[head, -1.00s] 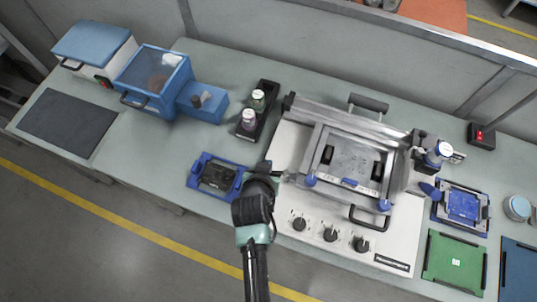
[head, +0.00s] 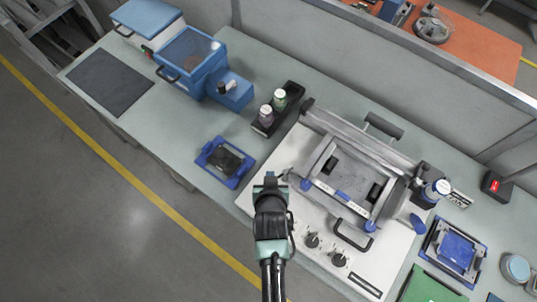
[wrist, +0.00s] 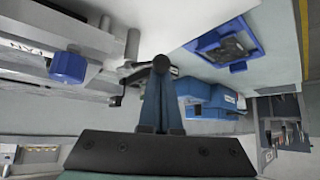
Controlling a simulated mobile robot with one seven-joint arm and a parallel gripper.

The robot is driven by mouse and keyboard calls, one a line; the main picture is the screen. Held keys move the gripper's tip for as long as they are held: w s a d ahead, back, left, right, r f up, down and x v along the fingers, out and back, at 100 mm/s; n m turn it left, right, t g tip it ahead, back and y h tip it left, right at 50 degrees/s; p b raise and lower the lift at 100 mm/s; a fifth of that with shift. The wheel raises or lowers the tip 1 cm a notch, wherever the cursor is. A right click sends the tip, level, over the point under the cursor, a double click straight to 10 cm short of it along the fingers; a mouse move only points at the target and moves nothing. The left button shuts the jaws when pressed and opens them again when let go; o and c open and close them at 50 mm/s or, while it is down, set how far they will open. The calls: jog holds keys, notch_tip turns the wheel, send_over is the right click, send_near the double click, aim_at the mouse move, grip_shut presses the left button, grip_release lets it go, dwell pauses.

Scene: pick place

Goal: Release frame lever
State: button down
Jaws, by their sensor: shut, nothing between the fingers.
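The machine (head: 262,198) is a light metal unit with a raised, tilted frame (head: 318,158) that has blue knobs (head: 306,184) at its corners. A small dark lever (head: 287,174) sticks out at the frame's left side; a dark lever arm also shows in the wrist view (wrist: 130,80), left of my fingers. My gripper (head: 270,177) is at the machine's left edge, just left of the lever. In the wrist view my gripper's fingers (wrist: 160,72) are together and empty. Their tips overlap the lever's end in the picture; I cannot tell whether they touch.
A blue fixture with a dark part (head: 226,160) lies on the bench to the left. A black rack (head: 290,98) with two bottles stands behind. Black dials (head: 312,240) and a handle (head: 352,235) are on the machine's front. Bare bench (head: 165,120) lies further left.

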jog(key=shift+s, duration=0.1)
jog(key=shift+a, duration=0.1)
jog(key=shift+w+d, duration=0.65)
